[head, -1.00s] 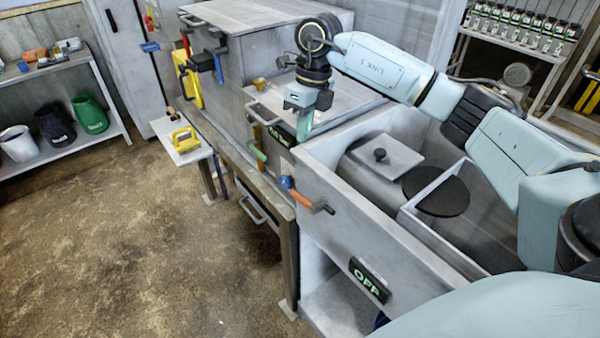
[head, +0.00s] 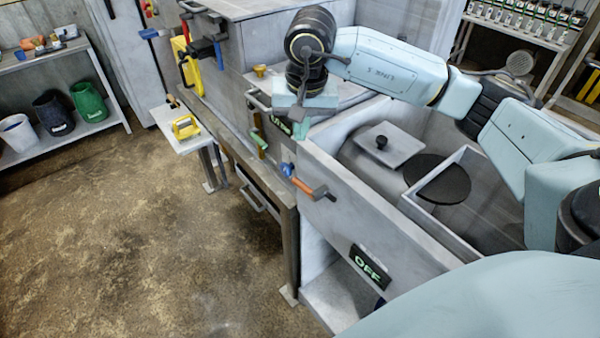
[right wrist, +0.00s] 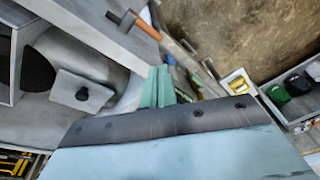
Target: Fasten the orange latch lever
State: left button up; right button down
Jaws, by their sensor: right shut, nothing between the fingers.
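The orange latch lever (head: 302,186) is on the front of the grey compactor, with a blue part at its left end and a dark tip at its right. It also shows at the top of the right wrist view (right wrist: 146,28). My right gripper (head: 300,130) is above and behind the lever, near the front panel's upper edge, and apart from it. In the right wrist view its green fingers (right wrist: 157,84) are together with nothing between them. My left gripper is not in view.
A green lever (head: 259,139) is on the front left of the orange one. A yellow item (head: 186,127) sits on a small shelf. The floor in front is clear.

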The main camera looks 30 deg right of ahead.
jog(key=n, duration=0.4)
jog(key=s+a+n, duration=0.1)
jog(key=n, duration=0.1)
jog(key=shift+s+r+n+t, duration=0.1)
jog(key=shift+n+t, duration=0.2)
jog(key=shift+t, duration=0.1)
jog(key=p, duration=0.2)
send_over(299, 182)
jog(key=f, duration=1.2)
jog(key=shift+s+a+f, duration=0.1)
jog(key=shift+s+a, duration=0.2)
jog(key=shift+s, duration=0.05)
jog(key=shift+d+f, duration=0.15)
jog(key=shift+f, duration=0.55)
jog(key=shift+d, duration=0.1)
